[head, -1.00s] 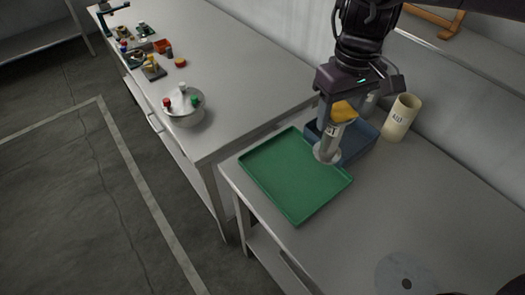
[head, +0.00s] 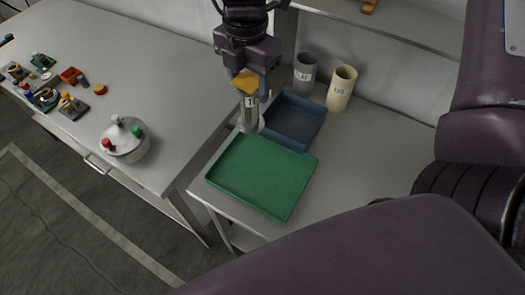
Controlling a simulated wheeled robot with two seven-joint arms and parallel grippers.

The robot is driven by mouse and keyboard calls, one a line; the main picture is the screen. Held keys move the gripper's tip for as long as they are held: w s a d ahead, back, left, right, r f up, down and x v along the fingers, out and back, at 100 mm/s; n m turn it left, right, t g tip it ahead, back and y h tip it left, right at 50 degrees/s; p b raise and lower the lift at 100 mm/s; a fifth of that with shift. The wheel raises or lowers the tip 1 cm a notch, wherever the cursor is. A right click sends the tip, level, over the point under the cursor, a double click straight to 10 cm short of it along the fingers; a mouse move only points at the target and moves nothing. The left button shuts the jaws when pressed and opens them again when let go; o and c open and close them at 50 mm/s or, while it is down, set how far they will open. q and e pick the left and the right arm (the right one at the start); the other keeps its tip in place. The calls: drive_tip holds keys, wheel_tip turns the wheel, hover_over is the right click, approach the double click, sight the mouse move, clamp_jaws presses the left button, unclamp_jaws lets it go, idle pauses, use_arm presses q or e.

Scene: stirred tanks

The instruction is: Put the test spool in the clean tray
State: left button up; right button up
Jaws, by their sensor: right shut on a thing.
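The test spool (head: 250,118), a grey metal cylinder with a round flange at its lower end, hangs upright from my right gripper (head: 247,93). The gripper is shut on its upper part, and a yellow-orange patch shows between the fingers. The flange appears over the far edge of a green tray (head: 262,178), beside the left end of a blue tray (head: 292,122). Its height above them is hard to tell. Both trays look empty; no label shows which is the clean one. My left gripper is not in view.
A grey bin (head: 304,72) and a cream bin (head: 341,88) stand behind the blue tray. The left bench holds a lidded pot (head: 124,142) and several small parts. My own arm covers the lower right. Bench right of the trays is clear.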

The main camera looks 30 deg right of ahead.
drive_tip(key=shift+r+n, duration=0.1)
drive_tip(key=shift+n, duration=0.3)
drive_tip(key=shift+f, duration=0.25)
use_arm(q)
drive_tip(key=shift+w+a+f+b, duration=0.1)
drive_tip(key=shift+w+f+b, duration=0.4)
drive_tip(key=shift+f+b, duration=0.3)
use_arm(e)
wheel_tip(320, 180, down, 20)
drive_tip(key=shift+r, duration=0.2)
drive_tip(key=o, duration=1.4)
drive_tip(key=shift+f, duration=0.15)
